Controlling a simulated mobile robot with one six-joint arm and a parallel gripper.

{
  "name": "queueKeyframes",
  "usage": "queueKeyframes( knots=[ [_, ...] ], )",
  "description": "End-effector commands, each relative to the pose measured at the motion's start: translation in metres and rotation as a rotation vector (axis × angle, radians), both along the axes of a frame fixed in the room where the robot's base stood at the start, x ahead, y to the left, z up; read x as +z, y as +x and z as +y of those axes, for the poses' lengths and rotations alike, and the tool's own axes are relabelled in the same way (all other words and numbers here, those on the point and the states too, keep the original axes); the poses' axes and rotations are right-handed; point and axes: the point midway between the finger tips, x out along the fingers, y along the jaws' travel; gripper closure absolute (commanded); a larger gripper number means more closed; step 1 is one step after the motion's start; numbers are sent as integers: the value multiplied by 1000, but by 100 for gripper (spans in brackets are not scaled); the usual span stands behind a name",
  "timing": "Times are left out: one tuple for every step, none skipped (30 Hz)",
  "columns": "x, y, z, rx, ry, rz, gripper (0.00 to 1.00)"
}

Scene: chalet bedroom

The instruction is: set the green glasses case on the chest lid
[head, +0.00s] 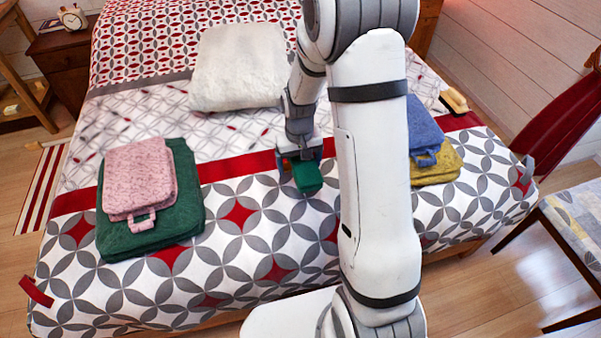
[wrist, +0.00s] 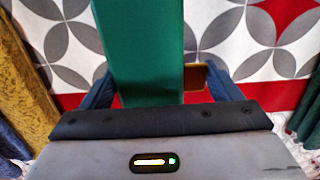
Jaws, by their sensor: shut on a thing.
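The green glasses case (head: 307,177) is a small dark green block in the head view, at the end of my arm over the front part of the bed. My gripper (head: 298,160) is shut on it. In the wrist view the case (wrist: 140,50) runs from the top edge down between the two dark blue fingers of my gripper (wrist: 158,88). Patterned bedspread lies below it; I cannot tell how high the case is above the bedspread. I cannot make out a chest or its lid in either view.
The bed (head: 245,215) carries a pink folded towel (head: 140,178) on a green one (head: 187,190), a white cushion (head: 240,66), and a blue towel (head: 423,125) on a yellow one (head: 440,165). A nightstand (head: 62,48) with a clock (head: 73,17) stands top left; a patterned seat (head: 575,215) is right.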

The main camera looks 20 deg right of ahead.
Motion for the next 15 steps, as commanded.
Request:
queueKeyframes(
  knots=[
    [-11, 0, -2, -5, 0, 2, 46],
    [-15, 0, -3, -7, 0, 2, 46],
    [-20, 0, -4, -9, 0, 1, 46],
    [-22, 0, -5, -10, 0, 0, 46],
    [-24, 0, -5, -12, 0, 0, 46],
    [-26, 0, -6, -13, 0, 0, 46],
    [-28, 0, -6, -14, 0, 0, 46],
    [-30, 0, -7, -15, 0, 0, 46],
    [-34, 0, -7, -16, 0, 1, 46],
    [-39, 0, -7, -17, 0, 1, 46],
    [-43, -1, -8, -17, 0, 2, 46],
    [-50, -1, -8, -18, 0, 2, 46],
    [-54, -1, -8, -18, 0, 2, 46],
    [-58, 0, -8, -19, 0, 2, 46],
    [-62, 0, -8, -19, 0, 1, 46]
  ],
)
